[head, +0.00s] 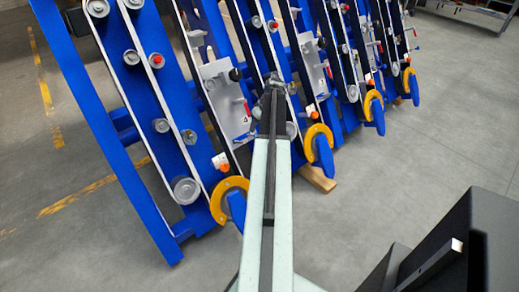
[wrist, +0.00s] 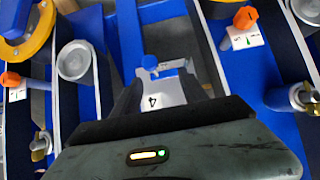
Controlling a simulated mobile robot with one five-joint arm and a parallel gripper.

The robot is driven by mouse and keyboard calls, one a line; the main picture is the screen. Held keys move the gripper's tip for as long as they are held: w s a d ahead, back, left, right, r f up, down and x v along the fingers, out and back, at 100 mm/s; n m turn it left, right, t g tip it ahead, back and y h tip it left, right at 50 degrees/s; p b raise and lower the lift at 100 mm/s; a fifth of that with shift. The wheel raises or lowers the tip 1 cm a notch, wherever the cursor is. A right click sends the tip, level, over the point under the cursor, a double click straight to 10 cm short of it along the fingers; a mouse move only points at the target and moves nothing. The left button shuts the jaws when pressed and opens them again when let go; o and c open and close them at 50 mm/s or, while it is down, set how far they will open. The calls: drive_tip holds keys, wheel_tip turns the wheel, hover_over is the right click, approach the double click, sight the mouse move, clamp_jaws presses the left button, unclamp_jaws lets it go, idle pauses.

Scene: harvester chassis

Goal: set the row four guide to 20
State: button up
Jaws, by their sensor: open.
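A pale grey plate marked "4" (wrist: 155,98) shows between the dark fingers of my gripper (wrist: 160,88) in the wrist view. A small blue knob (wrist: 150,63) and a pale metal piece sit just beyond it. The fingers are apart; I cannot tell whether they touch anything. In the head view my gripper (head: 274,82) is in front of the blue rows, just right of a pale grey plate (head: 216,82) with a red handle (head: 247,107). A small mark near that handle looks like a 4. The guide's setting cannot be read.
Blue slanted row frames (head: 90,110) with belts and rollers stand side by side. Yellow rings (head: 229,198) sit at their lower ends. Orange knobs (wrist: 245,17) with white labels flank my gripper in the wrist view. Open grey floor (head: 440,120) lies to the right.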

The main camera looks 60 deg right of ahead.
drive_tip(key=f+b, duration=0.2)
drive_tip(key=w+d+f+b, duration=0.1)
drive_tip(key=f+b, duration=0.1)
drive_tip(key=f, duration=0.1)
drive_tip(key=d+f+b, duration=0.1)
drive_tip(key=f+b, duration=0.2)
drive_tip(key=shift+w+d, duration=0.25)
drive_tip(key=shift+r, duration=0.2)
clamp_jaws()
idle(1.0)
